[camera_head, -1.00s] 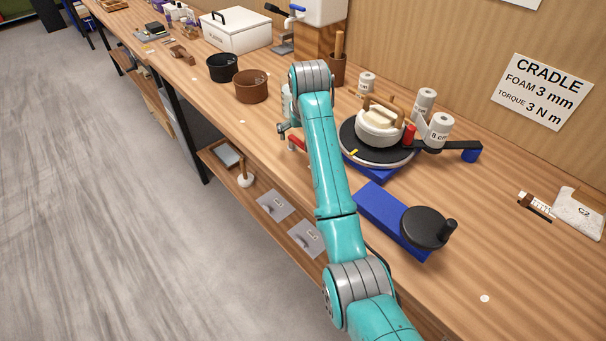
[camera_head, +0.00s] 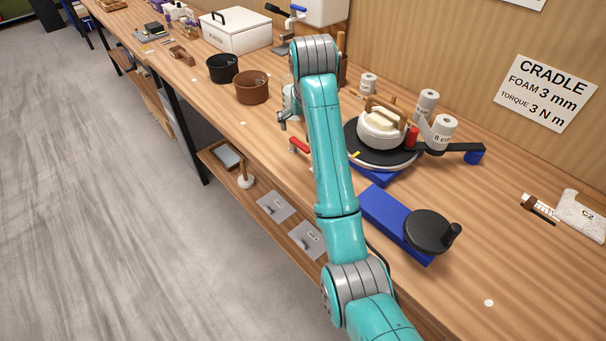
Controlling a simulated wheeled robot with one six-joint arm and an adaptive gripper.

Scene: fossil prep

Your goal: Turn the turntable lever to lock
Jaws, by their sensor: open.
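The turntable (camera_head: 358,158) is a round black disc on a blue base, carrying a white cradle piece with a wooden clamp. A red lever (camera_head: 299,146) shows at the bench's front edge, left of my arm; its far end is hidden behind the arm. My gripper (camera_head: 283,121) is partly hidden by my arm. It is open and empty, just above and left of the red lever in the picture, apart from it. Whether the lever joins the turntable is hidden.
A blue block with a black hand wheel (camera_head: 427,230) stands right of my arm. Brown (camera_head: 251,88) and black (camera_head: 222,68) pots stand left. White weights (camera_head: 440,131) sit behind the turntable. The bench's right front is mostly clear.

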